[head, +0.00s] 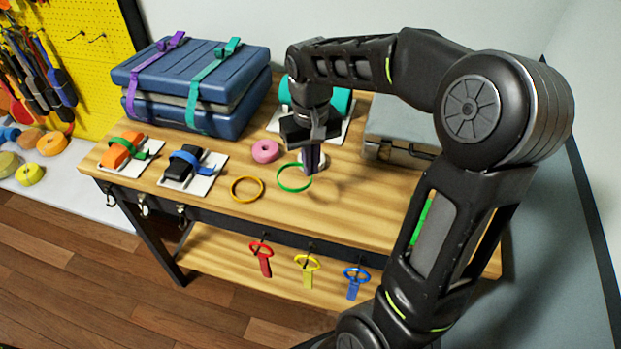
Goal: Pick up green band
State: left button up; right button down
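A green band (293,191), a thin open ring, lies on the wooden workbench (372,205) near its front edge. A yellow band (246,200) lies to its left. My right gripper (312,168) points down just behind and to the right of the green band, with its fingers close to the band's far right rim. I cannot tell whether the fingertips touch the band. The fingers look close together, but their gap is not clear. My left gripper is out of view.
A pink tape roll (265,151) lies left of the gripper, and a grey case (400,135) right of it. Strapped blue cases (190,85) stand at back left. Orange (118,153) and black (181,168) strapped blocks sit on white plates. Red, yellow and blue tags hang along the front.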

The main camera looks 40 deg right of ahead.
jog(key=shift+r, duration=0.65)
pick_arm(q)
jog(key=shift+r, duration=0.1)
pick_arm(e)
jog(key=shift+r, duration=0.1)
